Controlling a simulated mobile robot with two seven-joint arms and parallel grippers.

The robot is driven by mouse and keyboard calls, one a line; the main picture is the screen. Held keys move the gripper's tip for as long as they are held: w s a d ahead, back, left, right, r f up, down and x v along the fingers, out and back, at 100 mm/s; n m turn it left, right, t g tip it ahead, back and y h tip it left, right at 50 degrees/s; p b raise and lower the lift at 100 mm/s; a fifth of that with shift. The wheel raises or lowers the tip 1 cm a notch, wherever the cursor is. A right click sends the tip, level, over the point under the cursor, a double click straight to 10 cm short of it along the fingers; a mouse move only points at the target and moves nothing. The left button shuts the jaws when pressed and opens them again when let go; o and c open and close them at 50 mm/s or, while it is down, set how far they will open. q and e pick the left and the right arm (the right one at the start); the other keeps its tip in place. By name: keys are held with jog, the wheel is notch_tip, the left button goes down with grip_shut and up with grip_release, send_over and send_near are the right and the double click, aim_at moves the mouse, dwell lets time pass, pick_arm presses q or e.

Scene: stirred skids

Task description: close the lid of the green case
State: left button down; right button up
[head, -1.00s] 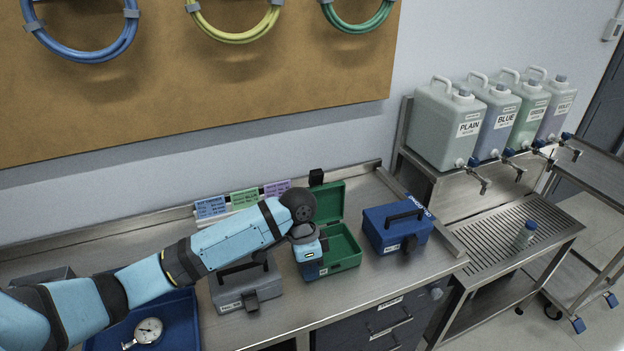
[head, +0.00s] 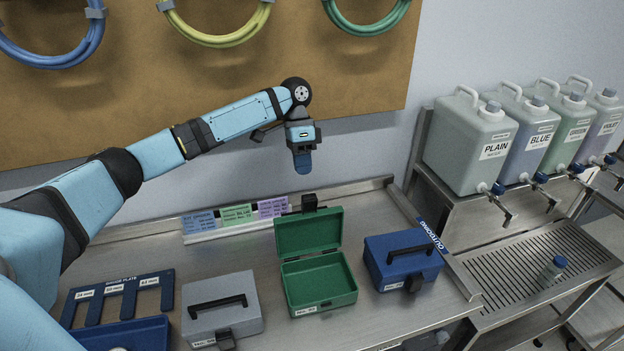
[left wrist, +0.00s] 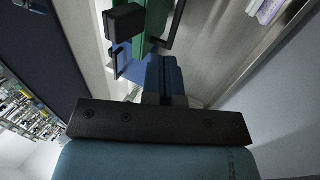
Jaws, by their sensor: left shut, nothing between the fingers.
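The green case (head: 319,285) stands on the metal bench between a grey case and a blue case. Its lid (head: 308,232) is open and stands upright at the back, and its inside looks empty. Part of the green case (left wrist: 157,20) shows at the top of the left wrist view. My left gripper (head: 302,160) is shut and empty, raised above and behind the lid, pointing down, clear of it. Its fingers also show in the left wrist view (left wrist: 164,78). My right gripper is not in view.
The closed grey case (head: 220,312) is left of the green one, the closed blue case (head: 402,262) right. Coloured cards (head: 236,216) stand along the bench's back edge. Jugs (head: 468,140) stand on a raised shelf at right. A blue tray (head: 130,335) lies at front left.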

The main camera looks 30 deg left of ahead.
aim_at(309, 224)
pick_arm(q)
jog(key=x, duration=0.4)
jog(key=shift+s+d+f+p, duration=0.1)
jog(key=shift+s+f+p, duration=0.05)
jog(key=shift+s+p, duration=0.3)
jog(key=x, duration=0.3)
jog(key=shift+d+f, duration=0.1)
jog(key=shift+f, duration=0.25)
jog(key=shift+s+d+f, duration=0.1)
jog(key=shift+d+f, duration=0.05)
jog(key=shift+f, duration=0.3)
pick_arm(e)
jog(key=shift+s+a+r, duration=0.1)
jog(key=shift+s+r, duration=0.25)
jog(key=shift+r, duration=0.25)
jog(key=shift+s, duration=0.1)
